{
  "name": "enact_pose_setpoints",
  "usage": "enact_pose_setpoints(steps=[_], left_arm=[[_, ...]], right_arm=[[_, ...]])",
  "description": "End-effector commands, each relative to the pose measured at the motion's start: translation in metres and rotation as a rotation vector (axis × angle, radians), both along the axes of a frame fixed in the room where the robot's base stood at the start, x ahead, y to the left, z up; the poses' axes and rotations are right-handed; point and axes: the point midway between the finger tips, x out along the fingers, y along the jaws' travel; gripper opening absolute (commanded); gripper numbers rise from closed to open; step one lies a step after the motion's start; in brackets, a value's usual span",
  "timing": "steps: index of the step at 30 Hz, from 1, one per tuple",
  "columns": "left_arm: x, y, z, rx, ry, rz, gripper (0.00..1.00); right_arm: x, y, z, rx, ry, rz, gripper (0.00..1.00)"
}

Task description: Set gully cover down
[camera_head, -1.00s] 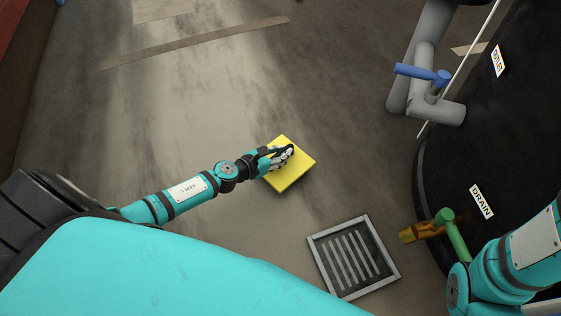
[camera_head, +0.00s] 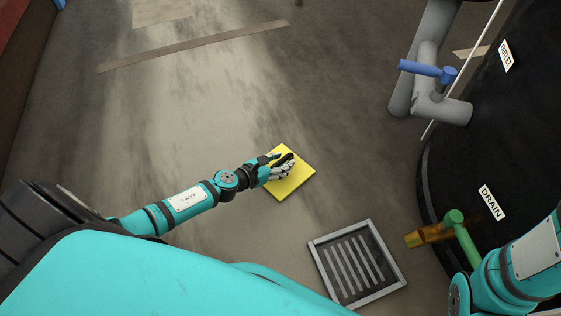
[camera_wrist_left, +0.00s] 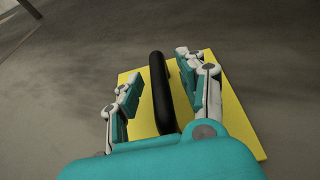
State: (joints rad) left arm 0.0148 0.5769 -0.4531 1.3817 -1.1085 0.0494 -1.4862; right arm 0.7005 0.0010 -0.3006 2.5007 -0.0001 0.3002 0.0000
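The gully cover (camera_head: 299,184) is a yellow square plate with a black handle, and it appears to lie flat on the grey floor. It also shows in the left wrist view (camera_wrist_left: 240,120), where the black handle (camera_wrist_left: 160,90) stands up from its middle. My left gripper (camera_head: 281,166) is over the cover. In the left wrist view its fingers (camera_wrist_left: 160,92) are spread, one on each side of the handle, with gaps between them and it. My right arm shows at the lower right, but its gripper is out of view.
A framed floor grate (camera_head: 313,256) lies to the lower right of the cover. A black tank (camera_head: 445,190) stands at the right, with a green drain valve (camera_head: 457,226) and a blue-handled outlet valve (camera_head: 425,70).

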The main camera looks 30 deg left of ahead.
Motion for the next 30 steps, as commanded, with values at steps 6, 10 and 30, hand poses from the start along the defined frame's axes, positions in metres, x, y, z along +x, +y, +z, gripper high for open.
enact_pose_setpoints(steps=[6, 10, 30], left_arm=[[0.000, 0.000, 0.001, 0.000, 0.000, 0.000, 0.41], [-0.006, 0.002, 0.006, -0.001, 0.002, 0.001, 0.41], [-0.103, 0.036, 0.049, 0.000, 0.001, 0.000, 0.41]], right_arm=[[0.000, 0.000, 0.001, 0.000, 0.000, 0.000, 0.40], [0.000, 0.000, 0.007, 0.000, 0.000, 0.000, 0.40], [0.000, 0.000, 0.035, 0.001, 0.001, -0.001, 0.40]])
